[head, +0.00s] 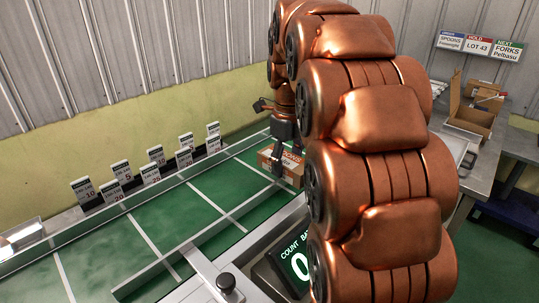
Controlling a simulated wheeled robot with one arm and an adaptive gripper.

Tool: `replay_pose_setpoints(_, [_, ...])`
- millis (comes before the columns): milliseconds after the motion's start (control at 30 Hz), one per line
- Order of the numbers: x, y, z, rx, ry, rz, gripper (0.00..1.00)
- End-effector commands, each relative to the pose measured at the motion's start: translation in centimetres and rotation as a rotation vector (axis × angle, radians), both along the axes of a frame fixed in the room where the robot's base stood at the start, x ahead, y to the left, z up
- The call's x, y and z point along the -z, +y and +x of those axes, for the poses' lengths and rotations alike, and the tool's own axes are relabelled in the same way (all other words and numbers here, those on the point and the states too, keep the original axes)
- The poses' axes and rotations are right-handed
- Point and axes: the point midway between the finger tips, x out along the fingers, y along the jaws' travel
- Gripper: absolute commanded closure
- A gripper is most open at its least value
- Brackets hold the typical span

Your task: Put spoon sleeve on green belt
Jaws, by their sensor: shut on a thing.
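The spoon sleeve (292,174) is a small brown carton with lettering that partly reads "SPOONS". It is at the far right end of the green belt (150,215), a green surface divided by white lines. My gripper (278,168) points down at the sleeve and is shut on it, with a dark finger across its front. My copper arm covers the area to the right, and I cannot tell whether the sleeve's underside touches the belt.
Several small numbered cards (150,172) stand along the belt's back edge. A metal rail with a black knob (226,283) and a count display (296,264) showing 0 are in front. An open carton (468,115) stands on a bench at right, below signs (478,45).

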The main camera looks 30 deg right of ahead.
Motion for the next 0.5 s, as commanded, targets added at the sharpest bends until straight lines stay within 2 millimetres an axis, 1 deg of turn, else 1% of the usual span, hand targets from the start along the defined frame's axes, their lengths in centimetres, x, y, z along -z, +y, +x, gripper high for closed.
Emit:
replay_pose_setpoints(33, [0.1,-0.2,0.8,-0.001,0.002,0.001,0.81])
replay_pose_setpoints(100, [0.2,-0.5,1.8,-0.001,0.002,0.001,0.81])
replay_pose_setpoints(500, [0.6,-2.0,7.2,0.002,-0.001,0.001,0.81])
